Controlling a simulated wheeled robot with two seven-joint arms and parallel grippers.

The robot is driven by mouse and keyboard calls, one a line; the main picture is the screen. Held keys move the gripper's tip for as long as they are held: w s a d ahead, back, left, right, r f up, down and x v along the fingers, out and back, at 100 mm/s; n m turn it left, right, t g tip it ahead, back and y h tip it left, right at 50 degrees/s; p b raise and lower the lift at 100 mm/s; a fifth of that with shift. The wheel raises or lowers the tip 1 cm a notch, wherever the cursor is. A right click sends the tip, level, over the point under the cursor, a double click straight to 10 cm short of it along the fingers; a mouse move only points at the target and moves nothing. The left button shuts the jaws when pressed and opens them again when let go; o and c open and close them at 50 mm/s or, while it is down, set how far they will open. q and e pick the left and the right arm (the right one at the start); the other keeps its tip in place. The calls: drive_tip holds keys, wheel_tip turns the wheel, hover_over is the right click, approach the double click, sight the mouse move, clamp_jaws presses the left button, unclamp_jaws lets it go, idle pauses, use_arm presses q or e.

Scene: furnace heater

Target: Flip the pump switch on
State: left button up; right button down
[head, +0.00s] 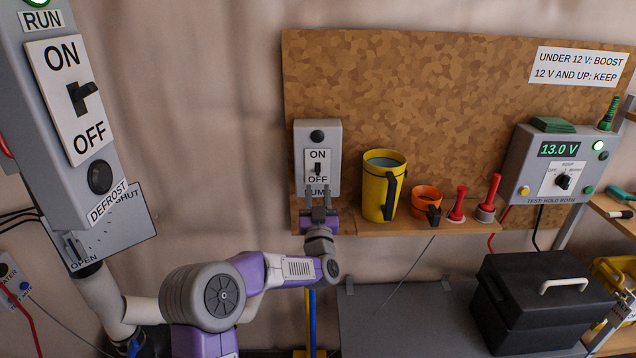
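The pump switch box (330,137) is a grey box on the left end of the cork board, with a dark round lamp on top. Its white plate reads ON above and OFF below, with a small dark lever (318,169) between them. I cannot tell for sure which way the lever leans. The PUMP label below is partly hidden by my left gripper (318,188). That gripper points up in front of the box's lower part, just below the lever. Its two fingers are apart with nothing visible between them. My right gripper is not in view.
A yellow jug (374,190), an orange cup (425,202) and red-handled tools (489,198) stand on the shelf right of the box. A meter box (540,165) reads 13.0 V. A larger DEFROST switch box (45,130) is at the left. A black toolbox (530,300) sits below.

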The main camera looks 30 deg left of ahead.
sight(318, 175)
use_arm(q)
drive_tip(key=shift+x, duration=2.4)
drive_tip(key=shift+f, duration=0.1)
clamp_jaws()
